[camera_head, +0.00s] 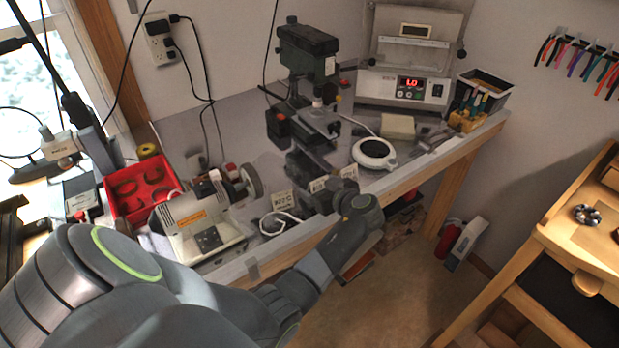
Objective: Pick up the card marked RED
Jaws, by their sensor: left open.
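A small pale card (283,200) with dark print lies on the bench, left of my left gripper. Two more pale cards, one at the gripper's side (318,184) and one just right of it (348,171), are partly covered by the gripper. I cannot read the word RED on any of them; the print is too small or hidden. My left gripper (304,163) is open over the bench among these cards, its arm coming from the lower left. I see nothing held in it. My right gripper is not in view.
A grinder (200,225) and a red bin (140,188) stand left on the bench (250,262). A drill press (308,55) rises behind the gripper. A white cable loops beside the cards.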

